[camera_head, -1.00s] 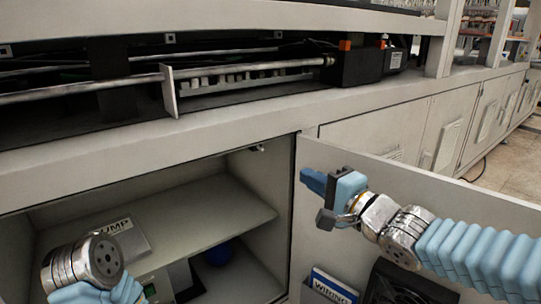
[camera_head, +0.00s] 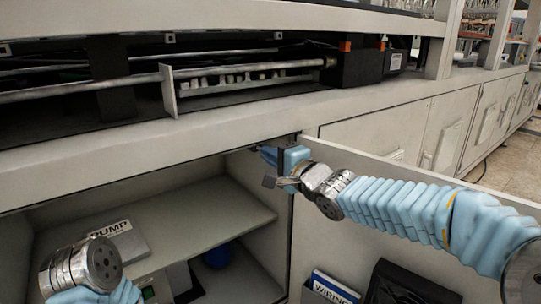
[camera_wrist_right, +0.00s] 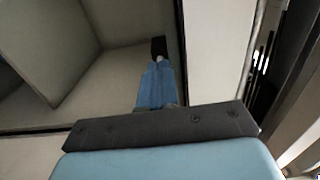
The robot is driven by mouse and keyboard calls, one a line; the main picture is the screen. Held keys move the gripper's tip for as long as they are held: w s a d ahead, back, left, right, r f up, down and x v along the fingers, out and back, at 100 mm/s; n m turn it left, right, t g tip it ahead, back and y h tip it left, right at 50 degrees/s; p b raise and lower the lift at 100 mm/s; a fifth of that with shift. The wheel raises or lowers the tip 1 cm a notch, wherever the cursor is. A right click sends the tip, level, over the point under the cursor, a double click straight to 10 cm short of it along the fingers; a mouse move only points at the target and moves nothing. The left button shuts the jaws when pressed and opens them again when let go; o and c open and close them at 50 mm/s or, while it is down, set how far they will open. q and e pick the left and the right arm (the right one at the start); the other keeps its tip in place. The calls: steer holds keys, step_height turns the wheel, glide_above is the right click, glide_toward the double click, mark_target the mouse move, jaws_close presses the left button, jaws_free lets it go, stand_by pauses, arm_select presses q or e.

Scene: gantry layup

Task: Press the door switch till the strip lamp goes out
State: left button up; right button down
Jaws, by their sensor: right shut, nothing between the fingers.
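My right gripper (camera_head: 268,155) is shut and empty, with its fingers at the top right corner of the open cabinet, just under the frame. In the right wrist view its blue fingers (camera_wrist_right: 156,85) point at a small dark block with a pale tip, which looks like the door switch (camera_wrist_right: 158,46). The fingertips are at or very close to the pale tip; I cannot tell if they touch. In the head view the gripper hides the switch. No strip lamp can be made out. My left wrist shows at lower left, but its fingers are out of view.
The cabinet door (camera_head: 410,195) stands open at the right, close to my right arm.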

stand_by(0.3)
steer(key=shift+w+a+r+p, duration=0.3)
steer(key=shift+w+a+p, duration=0.25)
steer(key=shift+w+p, duration=0.25)
arm_select(q)
steer(key=shift+s+d+r, duration=0.1)
steer(key=shift+d+r, duration=0.15)
steer(key=shift+r, duration=0.45)
arm_select(e)
steer(key=shift+w+a+f, duration=0.15)
